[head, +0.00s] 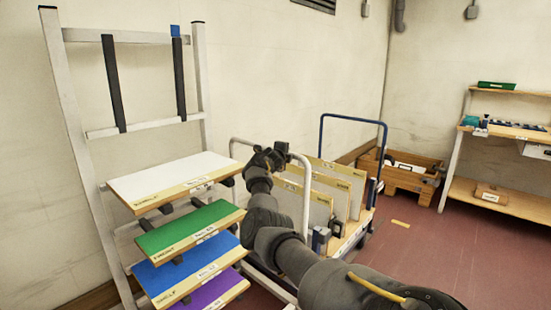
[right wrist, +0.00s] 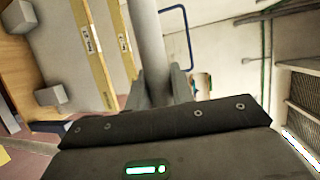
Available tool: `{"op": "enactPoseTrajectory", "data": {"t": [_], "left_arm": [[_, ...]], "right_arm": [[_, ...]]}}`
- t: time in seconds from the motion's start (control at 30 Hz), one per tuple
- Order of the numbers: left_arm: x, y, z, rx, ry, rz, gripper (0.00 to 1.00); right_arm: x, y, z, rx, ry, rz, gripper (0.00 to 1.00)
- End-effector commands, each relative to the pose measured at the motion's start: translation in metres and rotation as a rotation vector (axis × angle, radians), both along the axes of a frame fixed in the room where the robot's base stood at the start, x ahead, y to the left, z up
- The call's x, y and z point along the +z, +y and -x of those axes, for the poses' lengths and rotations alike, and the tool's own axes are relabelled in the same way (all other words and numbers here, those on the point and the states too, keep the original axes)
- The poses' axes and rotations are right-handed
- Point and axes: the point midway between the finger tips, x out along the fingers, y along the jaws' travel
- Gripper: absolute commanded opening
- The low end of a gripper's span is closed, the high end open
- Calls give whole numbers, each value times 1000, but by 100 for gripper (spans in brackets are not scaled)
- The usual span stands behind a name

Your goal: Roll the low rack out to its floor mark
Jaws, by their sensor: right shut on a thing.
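The low rack (head: 349,240) is a wheeled cart with several framed boards (head: 324,196) standing on edge. A white tube handle (head: 306,192) rises at its near end and a blue tube hoop (head: 354,118) at its far end. My right gripper (head: 268,157) is at the top of the white handle. In the right wrist view my right gripper (right wrist: 165,88) is shut around the white tube (right wrist: 148,45). A small yellow floor mark (head: 400,223) lies on the red floor right of the rack. My arm hides part of the rack's near side. My left gripper is out of view.
A tall white rack (head: 75,150) with white, green, blue and purple shelves stands close on the left. A wooden crate (head: 405,180) sits by the back wall behind the mark. A wooden shelf unit (head: 512,199) stands at the right. Red floor between is clear.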

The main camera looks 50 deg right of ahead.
Motion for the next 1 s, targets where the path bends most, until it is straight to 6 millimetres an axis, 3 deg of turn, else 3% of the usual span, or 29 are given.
{"op": "enactPoseTrajectory", "data": {"t": [0.37,0.4,0.57,1.0], "left_arm": [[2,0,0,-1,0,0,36],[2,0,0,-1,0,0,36],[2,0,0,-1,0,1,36],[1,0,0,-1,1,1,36]], "right_arm": [[4,-7,5,-2,-2,7,0],[4,-7,5,-2,-2,7,25],[4,-7,4,-3,-2,8,45],[5,2,5,-1,0,8,45]]}}
